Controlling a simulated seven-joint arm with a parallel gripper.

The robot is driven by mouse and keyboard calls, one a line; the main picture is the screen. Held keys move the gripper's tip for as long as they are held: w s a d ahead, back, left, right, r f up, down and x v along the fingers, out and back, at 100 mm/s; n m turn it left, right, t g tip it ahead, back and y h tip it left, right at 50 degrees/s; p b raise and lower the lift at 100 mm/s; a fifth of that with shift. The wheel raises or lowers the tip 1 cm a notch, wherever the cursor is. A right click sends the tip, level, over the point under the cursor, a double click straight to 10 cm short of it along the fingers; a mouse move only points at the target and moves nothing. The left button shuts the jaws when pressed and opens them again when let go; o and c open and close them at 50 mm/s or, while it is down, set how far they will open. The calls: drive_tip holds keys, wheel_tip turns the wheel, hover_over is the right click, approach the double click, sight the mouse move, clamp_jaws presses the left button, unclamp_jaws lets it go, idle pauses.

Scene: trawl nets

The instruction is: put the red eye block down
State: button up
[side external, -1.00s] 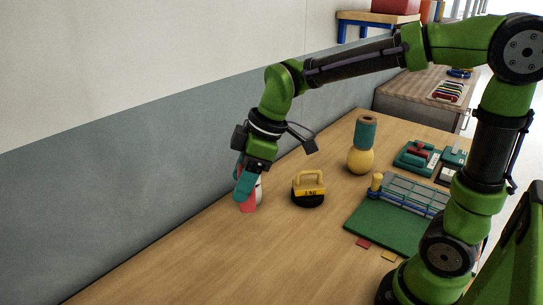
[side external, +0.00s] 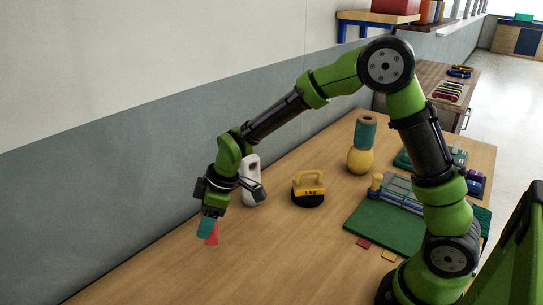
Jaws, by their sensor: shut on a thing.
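The red eye block (side external: 212,238) is at the left of the side view, low over the wooden table, partly hidden by the teal fingers. My gripper (side external: 208,229) points down and is shut on the red eye block. I cannot tell whether the block's lower end touches the table. No eye or hole in the block can be made out at this size.
A white upright object (side external: 251,188) stands behind my gripper, near the wall. A yellow ball-shaped thing with a teal cylinder (side external: 361,158) and a green board (side external: 375,225) stand further right. The front-left tabletop is clear.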

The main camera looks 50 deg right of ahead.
drive_tip(key=shift+w+a+f, duration=0.3)
drive_tip(key=shift+w+f, duration=0.35)
drive_tip(key=shift+w, duration=0.3)
drive_tip(key=shift+w+a+f, duration=0.35)
drive_tip(key=shift+w+f, duration=0.35)
drive_tip(key=shift+w, duration=0.25)
drive_tip(key=shift+w+a+f, duration=0.3)
drive_tip(key=shift+w+f, duration=0.35)
drive_tip(key=shift+w, duration=0.3)
drive_tip(key=shift+f, duration=0.1)
drive_tip(key=o, duration=1.1)
drive_tip(key=v, duration=1.2)
drive_tip(key=s+d+r+m+t, duration=0.2)
drive_tip(key=s+d+r+m, duration=0.4)
drive_tip(key=s+r, duration=0.45)
drive_tip(key=s+d+m, duration=0.1)
drive_tip(key=s+m, duration=0.1)
drive_tip(key=s, duration=0.2)
drive_tip(key=s+d+f+m+t, duration=0.1)
drive_tip(key=s+m, duration=0.1)
drive_tip(key=s, duration=0.3)
drive_tip(key=s+d+m+t+h, duration=0.1)
drive_tip(key=s+d+m, duration=0.1)
drive_tip(key=s, duration=0.3)
drive_tip(key=shift+f+m, duration=0.15)
drive_tip(key=shift+m, duration=0.45)
